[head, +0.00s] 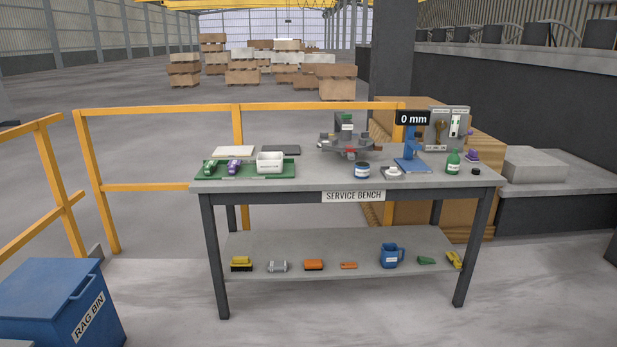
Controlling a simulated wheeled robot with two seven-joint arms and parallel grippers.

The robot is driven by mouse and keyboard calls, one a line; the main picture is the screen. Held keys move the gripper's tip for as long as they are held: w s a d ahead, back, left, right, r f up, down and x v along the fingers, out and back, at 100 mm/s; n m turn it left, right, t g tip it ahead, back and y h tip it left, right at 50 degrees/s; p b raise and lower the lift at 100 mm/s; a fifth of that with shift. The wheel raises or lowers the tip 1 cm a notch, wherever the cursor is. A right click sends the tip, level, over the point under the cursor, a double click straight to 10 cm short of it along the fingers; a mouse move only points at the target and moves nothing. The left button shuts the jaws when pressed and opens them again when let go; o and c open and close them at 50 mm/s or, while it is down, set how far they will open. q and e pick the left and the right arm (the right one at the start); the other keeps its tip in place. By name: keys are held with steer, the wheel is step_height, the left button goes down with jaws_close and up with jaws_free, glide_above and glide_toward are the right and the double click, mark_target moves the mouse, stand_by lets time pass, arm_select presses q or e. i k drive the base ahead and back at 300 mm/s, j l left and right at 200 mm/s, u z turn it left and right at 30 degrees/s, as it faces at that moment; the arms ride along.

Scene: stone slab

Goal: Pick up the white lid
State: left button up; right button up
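A small round white piece (393,170) that looks like the white lid sits on a small pale square base on the bench top, right of centre. It is too small to tell its exact shape. A dark blue jar with a white label (362,170) stands just left of it, and a blue stand (411,164) rises just behind it to the right. A flat white panel (234,151) lies at the back left of the bench. Neither of my grippers is in view.
The service bench (325,180) has a green tray (228,175) with a white box (270,162) at left, a grey turret fixture (345,140) at the back, and a green bottle (453,162) at right. A lower shelf holds several items. A blue rag bin (50,290) stands front left.

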mark_target(392, 172)
steer(key=i, duration=1.4)
steer(key=i+j+z, duration=0.1)
steer(key=i+z, duration=0.15)
steer(key=i, duration=0.25)
steer(key=i+j+z, duration=0.15)
steer(key=i+z, duration=0.15)
steer(key=i, duration=0.15)
steer(key=i+j+z, duration=0.25)
steer(key=i, duration=0.25)
steer(key=i+j+z, duration=0.25)
steer(key=i+j, duration=0.15)
